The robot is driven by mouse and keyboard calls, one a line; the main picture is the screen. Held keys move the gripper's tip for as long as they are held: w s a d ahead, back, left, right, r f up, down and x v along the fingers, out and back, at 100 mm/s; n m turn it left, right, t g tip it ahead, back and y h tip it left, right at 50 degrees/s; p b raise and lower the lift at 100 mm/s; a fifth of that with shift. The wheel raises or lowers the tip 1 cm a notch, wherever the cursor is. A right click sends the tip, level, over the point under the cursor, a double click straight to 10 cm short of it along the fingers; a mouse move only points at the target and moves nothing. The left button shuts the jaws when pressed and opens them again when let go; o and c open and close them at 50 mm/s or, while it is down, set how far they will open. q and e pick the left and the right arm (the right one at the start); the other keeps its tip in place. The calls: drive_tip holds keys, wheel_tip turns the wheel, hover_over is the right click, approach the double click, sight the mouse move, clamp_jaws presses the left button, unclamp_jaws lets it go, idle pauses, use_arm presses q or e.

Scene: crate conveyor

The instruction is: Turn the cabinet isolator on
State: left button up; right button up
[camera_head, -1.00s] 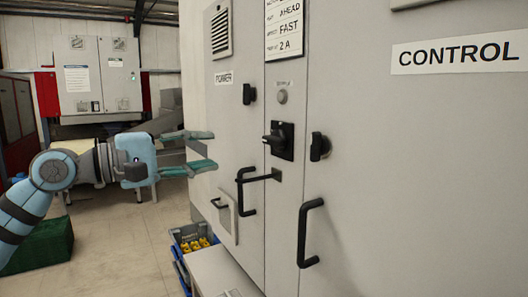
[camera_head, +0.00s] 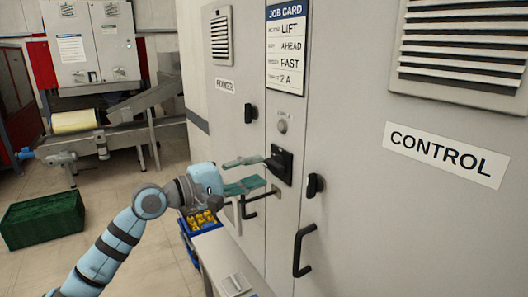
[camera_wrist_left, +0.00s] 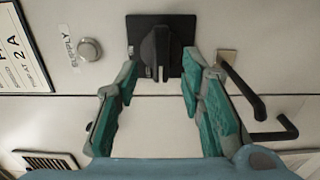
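The cabinet isolator is a black rotary handle on a square black plate (camera_head: 288,168) on the grey cabinet front, below a round grey button. In the left wrist view the isolator handle (camera_wrist_left: 156,50) stands centred ahead, between and beyond the fingertips. My left gripper (camera_head: 256,172) is open, with its green fingers pointing at the handle. In the left wrist view the left gripper (camera_wrist_left: 161,75) shows a gap on both sides of the handle. One finger hides part of the handle in the head view. My right gripper is not seen.
Black door handles (camera_head: 302,250) stick out below and right of the isolator. Black latches (camera_head: 315,185) sit on the doors. A job card (camera_head: 286,48) hangs above. A blue crate of yellow parts (camera_head: 202,220) stands low by the cabinet. A green crate (camera_head: 43,218) is on the floor.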

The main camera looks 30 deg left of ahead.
sight(269, 168)
use_arm(q)
drive_tip(key=x, duration=0.3)
drive_tip(key=shift+w+d+p, duration=0.25)
drive_tip(key=shift+d+p, duration=0.05)
drive_tip(key=shift+f, duration=0.1)
drive_tip(key=shift+a, duration=0.1)
drive_tip(key=shift+c, duration=0.9)
clamp_jaws()
